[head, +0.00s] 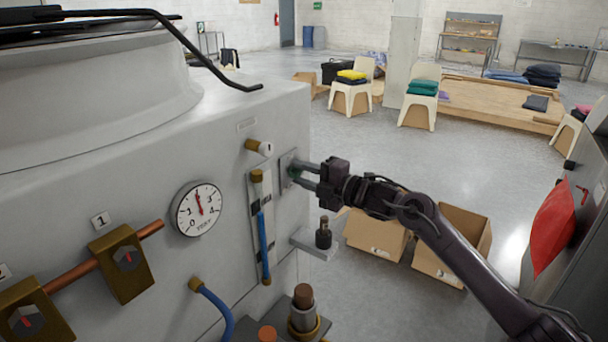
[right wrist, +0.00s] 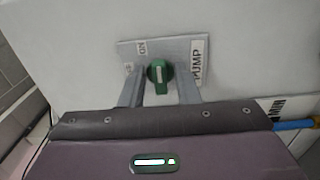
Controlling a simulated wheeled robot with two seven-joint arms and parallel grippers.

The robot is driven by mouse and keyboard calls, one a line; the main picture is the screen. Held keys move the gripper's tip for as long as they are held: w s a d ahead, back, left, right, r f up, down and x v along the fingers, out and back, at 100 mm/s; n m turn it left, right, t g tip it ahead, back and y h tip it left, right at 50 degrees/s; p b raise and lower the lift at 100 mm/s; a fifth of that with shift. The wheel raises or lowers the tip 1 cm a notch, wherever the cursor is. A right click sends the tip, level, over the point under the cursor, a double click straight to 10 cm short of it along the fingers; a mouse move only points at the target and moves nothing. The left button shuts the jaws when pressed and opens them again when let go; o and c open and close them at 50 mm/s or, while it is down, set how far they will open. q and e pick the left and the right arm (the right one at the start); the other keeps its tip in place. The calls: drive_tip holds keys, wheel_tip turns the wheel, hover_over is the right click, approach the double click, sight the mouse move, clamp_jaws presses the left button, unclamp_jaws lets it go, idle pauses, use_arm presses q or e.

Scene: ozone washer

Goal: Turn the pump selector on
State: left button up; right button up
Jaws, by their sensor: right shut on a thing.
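The pump selector is a green round knob (right wrist: 158,75) with a pale pointer mark on a grey plate (right wrist: 178,48). In the wrist view the plate carries an ON label at its upper left, a PUMP label at the right and a partly hidden label at the left. The pointer mark looks roughly upright in that view. The knob's plate (head: 287,161) also shows on the washer's side in the head view. My right gripper (head: 299,174) is shut on the knob, one finger on each side. My left gripper is out of view.
The grey washer (head: 120,165) fills the left, with a gauge (head: 198,209), a blue sight tube (head: 263,245) and brass valves (head: 122,264). A small bracket (head: 316,244) juts out below my right gripper. Open cardboard boxes (head: 376,236) stand on the floor behind my right arm.

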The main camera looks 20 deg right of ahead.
drive_tip(key=o, duration=0.6)
drive_tip(key=shift+d, duration=0.1)
drive_tip(key=b+v, duration=0.2)
drive_tip(key=v, duration=0.5)
drive_tip(key=shift+s+d+b, duration=0.2)
drive_tip(key=shift+s+b, duration=0.1)
drive_tip(key=shift+f, duration=0.15)
